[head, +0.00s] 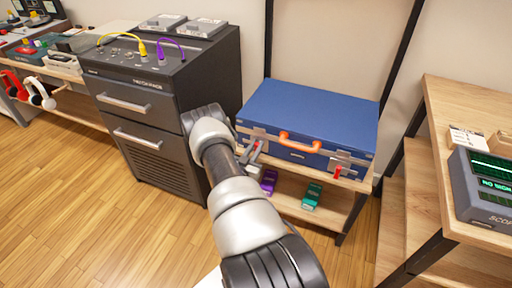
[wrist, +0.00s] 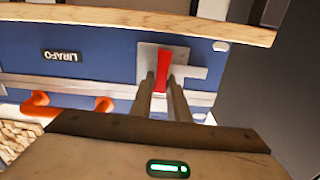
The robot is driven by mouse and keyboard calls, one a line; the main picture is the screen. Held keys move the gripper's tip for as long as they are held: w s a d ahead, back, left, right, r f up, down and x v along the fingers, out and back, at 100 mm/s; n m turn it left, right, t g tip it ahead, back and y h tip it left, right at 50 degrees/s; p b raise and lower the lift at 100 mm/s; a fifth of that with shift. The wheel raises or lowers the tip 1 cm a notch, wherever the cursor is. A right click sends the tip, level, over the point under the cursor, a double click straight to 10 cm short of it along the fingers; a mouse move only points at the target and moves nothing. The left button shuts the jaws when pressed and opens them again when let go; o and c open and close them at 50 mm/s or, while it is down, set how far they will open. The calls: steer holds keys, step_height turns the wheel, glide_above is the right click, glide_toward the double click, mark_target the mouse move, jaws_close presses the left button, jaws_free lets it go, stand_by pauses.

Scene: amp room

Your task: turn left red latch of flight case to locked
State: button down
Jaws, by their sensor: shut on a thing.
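The blue flight case (head: 312,112) lies closed on a wooden shelf, with an orange handle (head: 300,143) on its front. Its left red latch (head: 258,147) is partly hidden by my gripper in the head view. In the wrist view, which looks upside down, the red latch (wrist: 162,68) stands nearly vertical on a grey metal plate (wrist: 147,60). My gripper (wrist: 169,85) is shut on this latch, with its fingers on either side of the lever. The right red latch (head: 337,173) hangs downward on its own plate.
A dark amp cabinet (head: 150,110) with cables on top stands close to the left of my arm. A wooden desk (head: 465,100) with a scope (head: 488,185) is at the right. Purple (head: 269,181) and green (head: 312,195) boxes sit on the lower shelf.

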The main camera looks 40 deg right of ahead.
steer(key=m, duration=0.4)
steer(key=shift+s+d+f, duration=0.1)
steer(key=shift+s+f, duration=0.05)
steer(key=shift+s, duration=0.2)
steer(key=shift+s+d+f+m, duration=0.15)
steer(key=shift+f+m, duration=0.15)
steer(key=shift+m, duration=1.9)
steer(key=shift+s+a+f+m, duration=0.15)
steer(key=shift+f+m, duration=0.1)
steer(key=shift+m, duration=1.95)
steer(key=shift+s+d+f+m, duration=0.15)
steer(key=shift+f+m, duration=0.15)
steer(key=shift+m, duration=1.9)
steer(key=c, duration=1.7)
jaws_free()
steer(key=p+v, duration=0.3)
steer(key=v, duration=1.4)
steer(key=shift+s+p, duration=0.15)
steer(key=shift+p, duration=0.25)
